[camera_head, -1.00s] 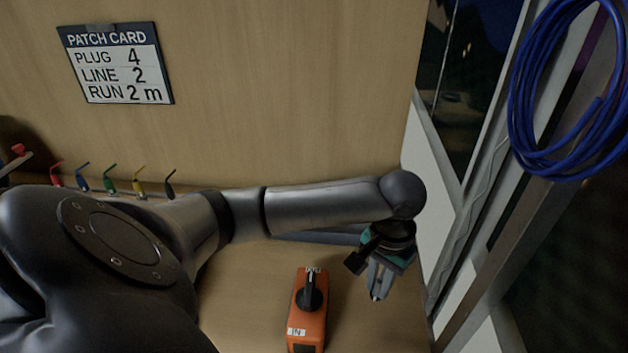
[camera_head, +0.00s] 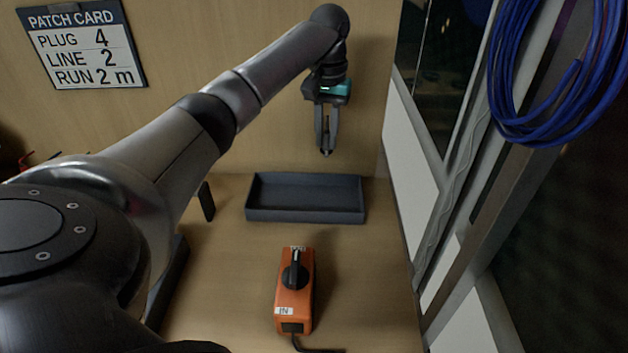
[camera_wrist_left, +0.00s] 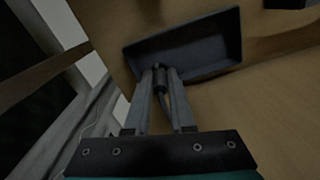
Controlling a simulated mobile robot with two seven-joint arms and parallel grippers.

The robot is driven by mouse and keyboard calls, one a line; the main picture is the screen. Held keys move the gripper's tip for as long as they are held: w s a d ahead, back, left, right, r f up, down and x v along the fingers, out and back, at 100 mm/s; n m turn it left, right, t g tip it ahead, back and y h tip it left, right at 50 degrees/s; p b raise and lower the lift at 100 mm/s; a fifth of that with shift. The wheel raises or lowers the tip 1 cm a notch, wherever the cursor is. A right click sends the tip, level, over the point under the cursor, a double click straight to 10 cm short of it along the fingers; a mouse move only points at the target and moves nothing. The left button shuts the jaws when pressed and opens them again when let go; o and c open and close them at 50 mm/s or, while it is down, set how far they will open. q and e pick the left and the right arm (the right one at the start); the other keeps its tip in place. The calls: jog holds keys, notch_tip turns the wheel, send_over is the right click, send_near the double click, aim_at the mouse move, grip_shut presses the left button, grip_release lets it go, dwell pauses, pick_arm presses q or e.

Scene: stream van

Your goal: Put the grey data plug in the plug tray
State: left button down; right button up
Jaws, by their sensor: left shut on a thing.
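My left gripper (camera_head: 326,152) points down above the back right part of the dark plug tray (camera_head: 305,214). It is shut on a small dark grey plug, which is the data plug (camera_wrist_left: 161,82) in the left wrist view, held between the fingertips. A short cable runs back from the plug beside the right finger. In the left wrist view the tray (camera_wrist_left: 228,38) lies beyond the fingertips and looks empty. The plug appears to be above the tray, not resting in it. My right gripper is not in view.
An orange box (camera_head: 295,305) with a black knob and a cable stands in front of the tray. A patch card (camera_head: 82,45) hangs on the back wall. A blue cable coil (camera_head: 545,110) hangs at the right. The bench between tray and orange box is clear.

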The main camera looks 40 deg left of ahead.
pick_arm(q)
notch_tip(320, 180, down, 18)
jog(key=b, duration=0.4)
jog(key=shift+r, duration=0.15)
jog(key=shift+f, duration=0.55)
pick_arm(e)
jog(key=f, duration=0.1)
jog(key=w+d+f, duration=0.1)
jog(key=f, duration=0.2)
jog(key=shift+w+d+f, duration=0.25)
pick_arm(q)
jog(key=c, duration=0.8)
grip_release()
jog(key=shift+o, duration=0.2)
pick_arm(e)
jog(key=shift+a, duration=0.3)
